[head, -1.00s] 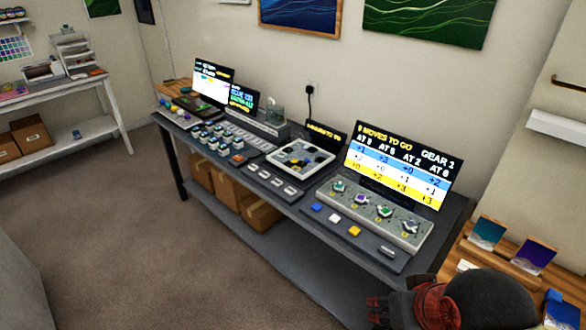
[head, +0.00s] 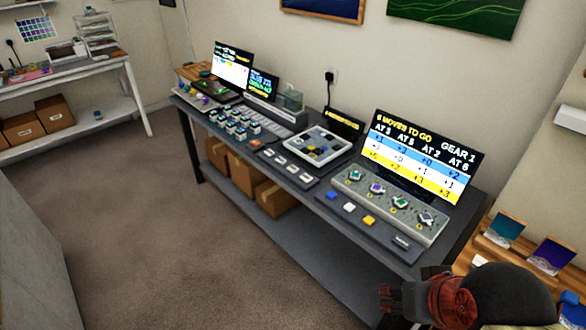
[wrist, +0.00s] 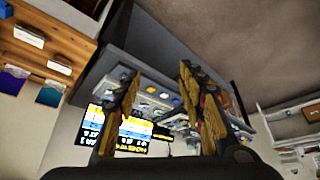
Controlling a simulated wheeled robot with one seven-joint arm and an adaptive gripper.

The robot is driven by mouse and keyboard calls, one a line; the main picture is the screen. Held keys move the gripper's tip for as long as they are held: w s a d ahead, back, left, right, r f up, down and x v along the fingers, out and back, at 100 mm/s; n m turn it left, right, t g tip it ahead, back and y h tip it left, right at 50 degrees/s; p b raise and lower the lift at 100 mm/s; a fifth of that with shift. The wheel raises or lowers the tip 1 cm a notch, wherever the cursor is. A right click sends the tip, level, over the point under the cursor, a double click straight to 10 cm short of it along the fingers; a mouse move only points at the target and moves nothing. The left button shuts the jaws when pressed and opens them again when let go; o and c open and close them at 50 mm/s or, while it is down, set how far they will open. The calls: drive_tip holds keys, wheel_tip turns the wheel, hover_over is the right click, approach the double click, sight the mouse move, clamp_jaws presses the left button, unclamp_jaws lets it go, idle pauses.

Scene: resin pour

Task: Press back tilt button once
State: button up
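A pale square tray (head: 290,147) with several coloured tiles sits on the grey bench. A row of several small buttons (head: 283,165) lies along the bench in front of it. Their labels are too small to read, so I cannot tell which is the back tilt button. My gripper (head: 386,298) shows at the bottom right of the head view, in front of the bench's right end and apart from the buttons. In the wrist view my gripper (wrist: 158,78) has its two fingers spread with nothing between them.
A panel with several knobs (head: 390,205) and blue, white and yellow buttons (head: 349,207) stands right of the tray, below a large screen (head: 420,155). A wooden rack (head: 505,255) is at the right. Boxes (head: 273,199) sit under the bench. The carpet in front is clear.

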drive_tip(key=shift+c, duration=0.8)
